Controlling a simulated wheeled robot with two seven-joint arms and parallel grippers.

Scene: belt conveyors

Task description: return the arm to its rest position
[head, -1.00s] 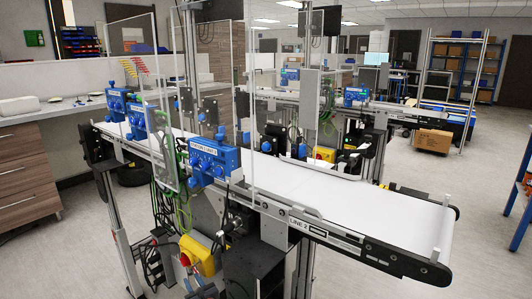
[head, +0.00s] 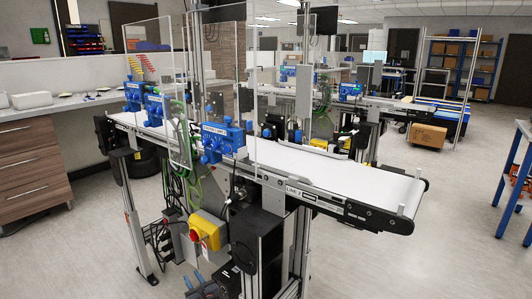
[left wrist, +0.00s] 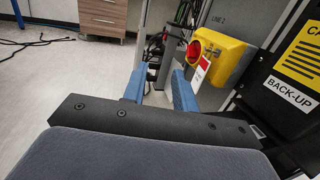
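My left gripper (head: 194,281) shows small at the bottom edge of the head view, below the conveyor and close to its yellow switch box. In the left wrist view my left gripper (left wrist: 159,88) has its two blue fingers spread apart, with nothing held between them. The gripper is open and empty. My right gripper is in neither view.
The LINE 2 conveyor (head: 365,182) stands in front with an empty white belt. A yellow switch box with a red knob (head: 207,230) hangs under it, just beyond my fingers in the wrist view (left wrist: 222,52). Open floor (head: 455,235) lies at right.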

